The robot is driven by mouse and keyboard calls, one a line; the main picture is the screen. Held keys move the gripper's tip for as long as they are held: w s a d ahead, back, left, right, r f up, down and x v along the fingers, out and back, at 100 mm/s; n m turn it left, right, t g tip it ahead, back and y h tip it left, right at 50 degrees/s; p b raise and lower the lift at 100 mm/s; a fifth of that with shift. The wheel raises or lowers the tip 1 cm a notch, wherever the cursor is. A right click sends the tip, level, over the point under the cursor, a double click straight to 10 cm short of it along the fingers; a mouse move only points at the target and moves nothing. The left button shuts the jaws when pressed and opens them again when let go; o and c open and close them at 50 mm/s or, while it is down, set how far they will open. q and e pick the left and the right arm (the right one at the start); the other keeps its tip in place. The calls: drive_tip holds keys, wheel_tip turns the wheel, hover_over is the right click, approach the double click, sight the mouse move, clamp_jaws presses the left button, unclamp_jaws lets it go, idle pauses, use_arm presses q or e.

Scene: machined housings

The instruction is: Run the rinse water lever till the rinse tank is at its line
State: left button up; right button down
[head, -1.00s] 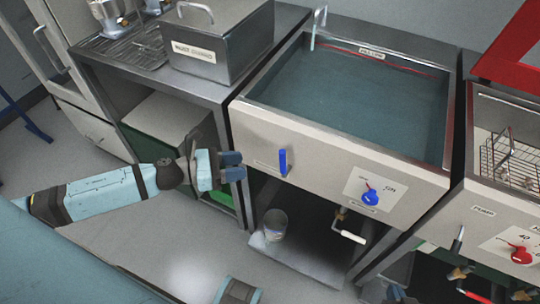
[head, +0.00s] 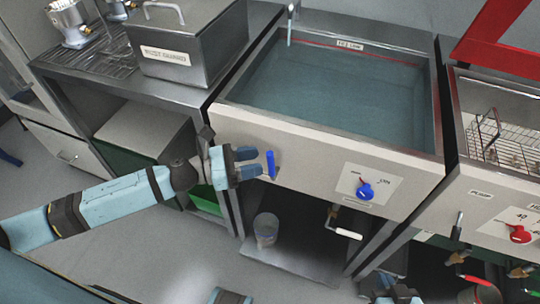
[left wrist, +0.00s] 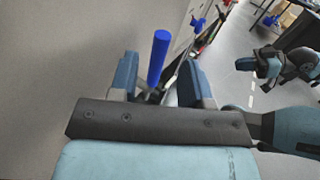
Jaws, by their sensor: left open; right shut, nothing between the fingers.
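The rinse tank (head: 232,121) holds grey-blue water (head: 340,98). A red line (head: 375,54) runs along its back wall under a label; the water surface looks a little below it, but the gap is hard to judge. The blue lever (head: 270,164) stands upright on the tank's front panel. My left gripper (head: 254,163) is open at the lever. In the left wrist view the lever (left wrist: 158,57) stands between the two spread fingers, with no clear contact. My right gripper (head: 398,295) is low at the bottom edge, partly cut off, shut and empty.
A blue dial (head: 365,191) is on the front panel, right of the lever. A drain valve with a white handle (head: 348,233) and a bucket (head: 266,228) are below. A lidded metal box (head: 188,52) stands left. A slim tap (head: 290,25) rises at the tank's back corner.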

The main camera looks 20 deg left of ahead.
sight(270, 158)
use_arm(q)
drive_tip(key=shift+x, duration=2.3)
clamp_jaws()
